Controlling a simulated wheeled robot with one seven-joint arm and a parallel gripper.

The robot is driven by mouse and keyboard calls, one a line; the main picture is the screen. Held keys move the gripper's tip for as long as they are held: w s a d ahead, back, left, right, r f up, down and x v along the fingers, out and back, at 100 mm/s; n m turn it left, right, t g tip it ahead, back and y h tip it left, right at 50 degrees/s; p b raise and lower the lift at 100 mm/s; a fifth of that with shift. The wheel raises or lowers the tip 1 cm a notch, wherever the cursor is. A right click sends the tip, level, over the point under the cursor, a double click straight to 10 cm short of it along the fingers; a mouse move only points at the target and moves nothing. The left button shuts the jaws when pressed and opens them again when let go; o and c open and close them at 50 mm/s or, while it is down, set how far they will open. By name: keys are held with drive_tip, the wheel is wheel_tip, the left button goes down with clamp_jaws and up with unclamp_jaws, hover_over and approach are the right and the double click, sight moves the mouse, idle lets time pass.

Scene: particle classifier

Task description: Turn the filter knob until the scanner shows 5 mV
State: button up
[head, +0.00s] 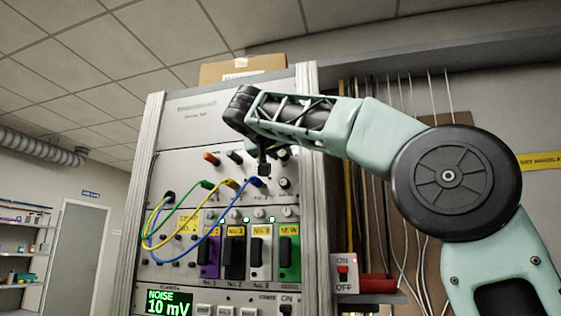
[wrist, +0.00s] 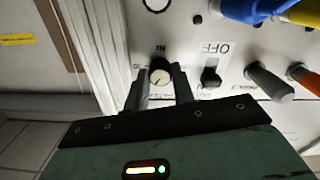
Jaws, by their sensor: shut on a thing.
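The scanner display (head: 168,303) at the lower left of the rack reads "NOISE 10 mV" in green. The filter knob (wrist: 160,70) is a small round knob with a pale face and a dark mark, near the rack's side post. My gripper (wrist: 160,82) has one finger on each side of the knob and is shut on it. In the head view my arm reaches in from the right to the upper panel, and my gripper (head: 264,160) is small and dark there; its hold is hard to make out from that side.
An ON/OFF toggle (wrist: 210,77) sits close beside the knob. Grey (wrist: 268,82) and orange (wrist: 303,78) knobs stick out further along. Blue, yellow and green cables (head: 187,215) hang across the panel below. Several coloured modules (head: 289,258) stand lower down.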

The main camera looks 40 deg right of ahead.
drive_tip(key=shift+m+b, duration=0.65)
drive_tip(key=shift+m, duration=0.55)
drive_tip(key=o, duration=1)
drive_tip(key=b+v, duration=0.1)
drive_tip(key=v, duration=1.6)
drive_tip(key=shift+s+a, duration=0.15)
drive_tip(key=shift+s, duration=0.05)
drive_tip(key=shift+r, duration=0.1)
